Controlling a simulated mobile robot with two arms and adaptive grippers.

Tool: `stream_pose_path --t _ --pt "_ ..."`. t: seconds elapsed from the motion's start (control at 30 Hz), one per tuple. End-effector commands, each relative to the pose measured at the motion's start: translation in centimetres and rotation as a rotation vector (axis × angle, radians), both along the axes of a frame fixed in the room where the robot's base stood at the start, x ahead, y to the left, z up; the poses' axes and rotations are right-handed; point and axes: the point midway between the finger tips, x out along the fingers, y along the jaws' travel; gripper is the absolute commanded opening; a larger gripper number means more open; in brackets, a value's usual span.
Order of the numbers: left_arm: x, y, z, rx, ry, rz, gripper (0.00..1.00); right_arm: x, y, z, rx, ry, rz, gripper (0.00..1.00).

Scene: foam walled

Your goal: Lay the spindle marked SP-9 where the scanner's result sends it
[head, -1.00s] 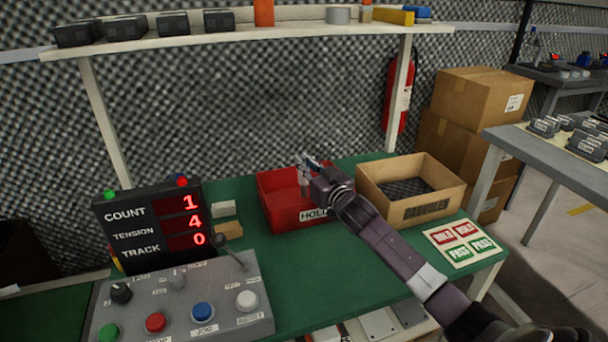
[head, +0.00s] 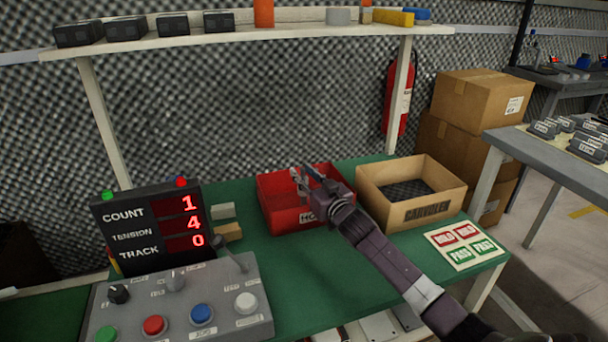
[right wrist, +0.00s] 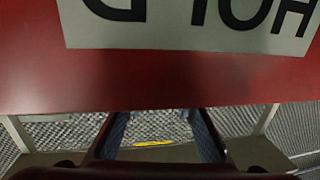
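My right gripper (head: 305,175) is above the red bin (head: 271,207) with the HOLD label. Its fingers are spread apart. The right wrist view shows nothing between the fingertips (right wrist: 163,125), and the bin's front wall (right wrist: 170,78) fills the upper part of that view. A small pale shape by the fingers in the head view is too unclear to name. I cannot make out a spindle marked SP-9. The display (head: 150,228) reads COUNT 1, TENSION 4, TRACK 0, with a green lamp and a brighter red lamp on top. My left gripper is not in view.
A cardboard bin (head: 440,207) stands right of the red bin. A card with red HOLD and green PASS squares (head: 465,245) lies in front of it. A button panel (head: 180,305) is at the front left. The green bench top (head: 300,265) is clear in the middle.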

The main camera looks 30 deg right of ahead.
Motion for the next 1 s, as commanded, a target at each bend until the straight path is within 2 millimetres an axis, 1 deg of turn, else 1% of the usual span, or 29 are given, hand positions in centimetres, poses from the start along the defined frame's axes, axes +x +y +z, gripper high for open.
stream_pose_path --t 0.17,0.27,0.4,0.7,0.8,1.0 --pt "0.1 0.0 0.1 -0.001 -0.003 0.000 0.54 0.0 0.0 0.4 -0.001 -0.001 0.000 0.26" --pt "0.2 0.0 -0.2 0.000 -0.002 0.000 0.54 -0.8 0.1 0.2 0.000 0.001 0.001 0.26" --pt "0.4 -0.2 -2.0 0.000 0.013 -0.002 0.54 -2.9 0.3 0.2 0.000 0.002 0.001 0.26" --pt "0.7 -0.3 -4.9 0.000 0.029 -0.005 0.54 -8.1 0.8 0.2 0.002 0.003 0.001 0.26" --pt "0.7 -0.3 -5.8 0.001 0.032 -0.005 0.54 -9.6 0.9 0.2 0.001 0.003 0.001 0.26" --pt "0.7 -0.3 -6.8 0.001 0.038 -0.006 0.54 -11.5 1.1 0.3 0.000 0.000 0.000 0.26"
